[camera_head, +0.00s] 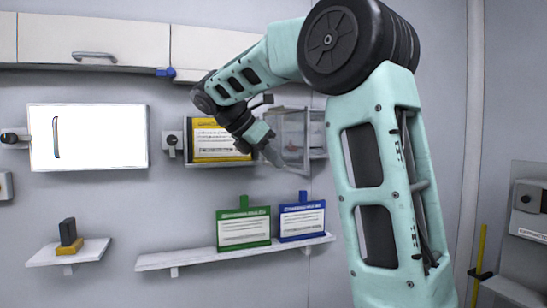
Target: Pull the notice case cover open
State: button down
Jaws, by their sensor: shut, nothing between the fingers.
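The notice case (187,150) is on the back wall, left of my arm, with a yellow-bordered notice (218,154) inside. A clear, grey-edged panel (292,135) stands at its right side, angled out from the wall. It looks like the case's cover, swung open. My gripper (274,158) is shut with nothing in it, in front of the left part of this panel. I cannot tell whether it touches the panel. My forearm and wrist hide the upper right of the case and any hinge there.
A bright white panel (100,137) with a dark handle is on the wall at left. A shelf (200,259) below carries a green sign (244,226) and a blue sign (302,218). A small shelf (88,252) holds a dark block (68,232). Cabinets (120,37) hang above.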

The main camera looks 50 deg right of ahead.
aim_at(294, 157)
jog(key=shift+s+d+n+t, duration=0.3)
jog(key=shift+d, duration=0.05)
jog(key=d, duration=0.1)
jog(key=s+d+n+p, duration=0.1)
jog(key=s+d+n+t+p, duration=0.1)
jog(key=d, duration=0.1)
jog(key=shift+r+h, duration=0.2)
jog(key=shift+h, duration=0.1)
jog(key=shift+d+f, duration=0.2)
jog(key=shift+d, duration=0.05)
